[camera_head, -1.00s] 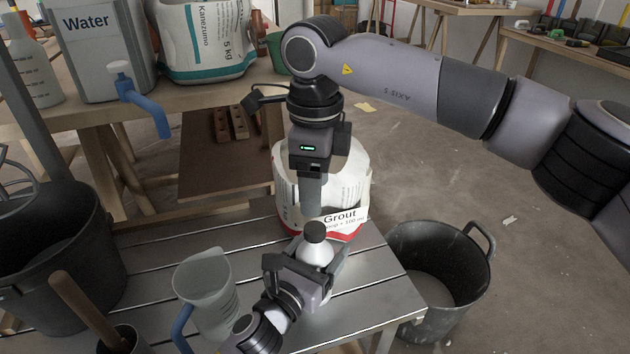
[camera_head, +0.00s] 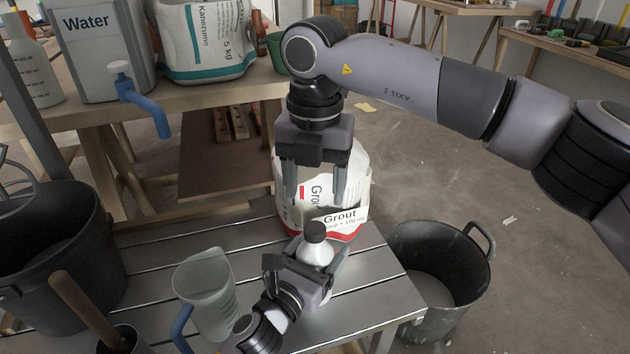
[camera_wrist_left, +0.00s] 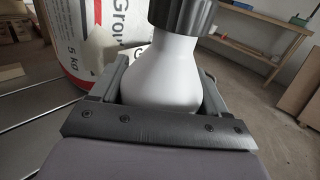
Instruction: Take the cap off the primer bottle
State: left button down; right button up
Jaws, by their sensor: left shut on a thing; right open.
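The primer bottle (camera_head: 316,252) is small and white with a dark ribbed cap (camera_head: 315,232) on its neck. It stands upright at the slatted metal table. My left gripper (camera_head: 314,262) is shut on the bottle's body. In the left wrist view the white bottle (camera_wrist_left: 165,75) sits between the jaws, and the cap (camera_wrist_left: 182,14) is on top, cut off by the upper edge. My right gripper (camera_head: 314,190) points down above the cap, open and empty, its two fingers apart. Its fingertips are clear of the cap.
A Grout bag (camera_head: 352,215) stands just behind the bottle. A clear measuring jug (camera_head: 205,290) with a blue handle is to the left. A black bucket (camera_head: 440,265) is on the right, another dark bucket (camera_head: 50,260) on the left. The metal table's (camera_head: 375,295) right part is clear.

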aim_at(315, 228)
jog(key=m, duration=1.1)
jog(key=shift+f+m, duration=0.4)
jog(key=shift+f, duration=3.65)
